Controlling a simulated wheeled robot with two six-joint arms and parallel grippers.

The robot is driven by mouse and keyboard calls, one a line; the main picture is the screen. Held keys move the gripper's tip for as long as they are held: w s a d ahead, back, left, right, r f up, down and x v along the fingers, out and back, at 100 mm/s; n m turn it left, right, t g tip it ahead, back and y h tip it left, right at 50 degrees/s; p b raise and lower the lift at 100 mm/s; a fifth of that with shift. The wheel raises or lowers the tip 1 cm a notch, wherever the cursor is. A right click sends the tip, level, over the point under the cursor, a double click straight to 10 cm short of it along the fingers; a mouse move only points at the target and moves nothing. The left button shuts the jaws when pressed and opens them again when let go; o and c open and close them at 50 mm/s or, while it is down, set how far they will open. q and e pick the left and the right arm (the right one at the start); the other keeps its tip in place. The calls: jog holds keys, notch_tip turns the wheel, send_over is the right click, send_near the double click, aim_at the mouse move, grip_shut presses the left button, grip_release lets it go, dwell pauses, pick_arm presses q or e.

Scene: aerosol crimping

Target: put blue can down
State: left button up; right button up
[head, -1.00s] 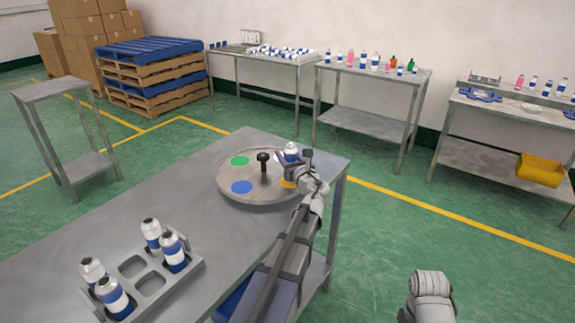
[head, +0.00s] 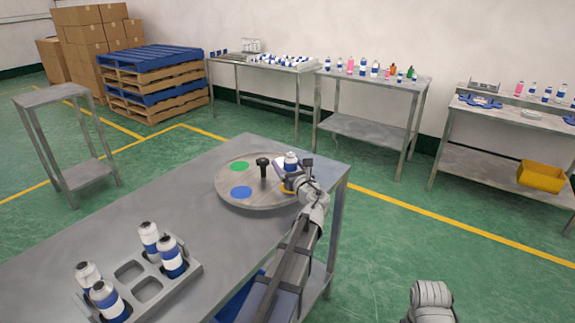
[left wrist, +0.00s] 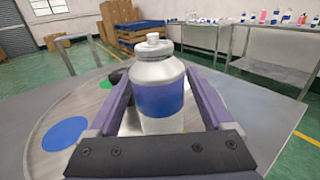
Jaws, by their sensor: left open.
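The blue can (head: 291,163), white with a blue band and a white top, stands upright on the right part of the round turntable (head: 228,201). In the left wrist view the can (left wrist: 160,98) fills the middle, between the two fingers. My left gripper (head: 293,176) is open around it, with a finger on each side. In the left wrist view the fingers of the gripper (left wrist: 158,85) hide parts of the turntable beside the can. The can's base is partly hidden. My right gripper is not in view.
The turntable has a green spot (head: 239,167), a blue spot (head: 241,192) and a black centre knob (head: 263,164). A grey rack (head: 191,271) with several blue-and-white cans stands at the table's near left. The table between them is clear. Side tables with bottles stand behind.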

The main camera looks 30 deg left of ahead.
pick_arm(q)
jog(key=shift+r, duration=0.15)
jog(key=shift+s+d, duration=0.2)
jog(key=shift+d, duration=0.05)
jog(key=v, duration=1.1)
jog(key=shift+s+d, duration=0.15)
jog(key=shift+s, duration=0.05)
jog(key=s+d+f+n+g+h+p, duration=0.3)
jog(key=s+d+n+h, duration=0.1)
jog(key=s+d+n, duration=0.3)
jog(key=s+d+f+n+g+h+p, duration=0.4)
jog(key=s+d+n, duration=0.3)
jog(key=d, duration=0.5)
jog(key=s+d+f+n+g+h+p, duration=0.3)
jog(key=s+d+n, duration=0.4)
jog(key=d, duration=0.3)
jog(key=shift+s+f+n+g+h+p, duration=0.35)
jog(key=shift+g+h+p, duration=0.35)
jog(key=shift+h, duration=0.3)
